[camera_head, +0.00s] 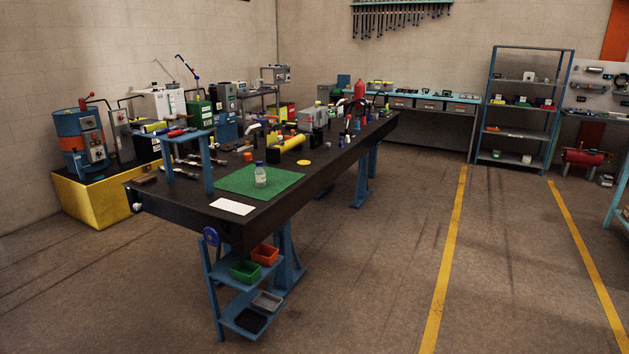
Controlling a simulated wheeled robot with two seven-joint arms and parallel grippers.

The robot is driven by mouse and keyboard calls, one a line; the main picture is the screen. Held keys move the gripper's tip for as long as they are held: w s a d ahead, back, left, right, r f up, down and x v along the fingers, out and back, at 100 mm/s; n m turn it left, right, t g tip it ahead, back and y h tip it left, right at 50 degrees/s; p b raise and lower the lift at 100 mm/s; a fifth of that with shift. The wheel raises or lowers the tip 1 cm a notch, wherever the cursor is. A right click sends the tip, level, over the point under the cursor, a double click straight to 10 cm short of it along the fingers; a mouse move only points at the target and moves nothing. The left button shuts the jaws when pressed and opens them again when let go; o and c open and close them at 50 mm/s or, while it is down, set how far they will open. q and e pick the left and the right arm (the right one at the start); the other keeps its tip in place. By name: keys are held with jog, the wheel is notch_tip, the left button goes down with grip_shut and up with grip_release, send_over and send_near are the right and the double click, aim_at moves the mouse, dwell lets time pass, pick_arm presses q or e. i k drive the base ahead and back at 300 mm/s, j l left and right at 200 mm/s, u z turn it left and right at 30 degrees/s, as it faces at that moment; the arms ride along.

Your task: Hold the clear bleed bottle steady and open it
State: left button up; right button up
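The clear bleed bottle (260,176) stands upright on a green mat (232,184) near the front end of the long dark workbench. A blue cap (259,163) sits on its top. The bottle has a pale label or contents; it is too small to tell which. Neither of my grippers is in the head view, and nothing touches the bottle.
A white sheet (232,207) lies in front of the mat. A small blue raised stand (188,140) is left of it, and a yellow cylinder (292,144) lies behind. Colored bins sit on a blue rack (217,290) below the bench end. The floor (385,270) to the right is clear.

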aim_at(261, 180)
jog(key=i+z, duration=0.15)
jog(key=i, duration=0.75)
jog(key=i+j+z, duration=0.15)
jog(key=i, duration=0.75)
jog(key=i+u, duration=0.3)
jog(key=i, duration=0.2)
jog(key=i+l+u, duration=0.3)
jog(key=i, duration=0.2)
jog(key=i+u, duration=0.35)
jog(key=i+l+u, duration=0.1)
jog(key=i+u, duration=0.25)
jog(key=i+l+u, duration=0.15)
jog(key=u, duration=0.2)
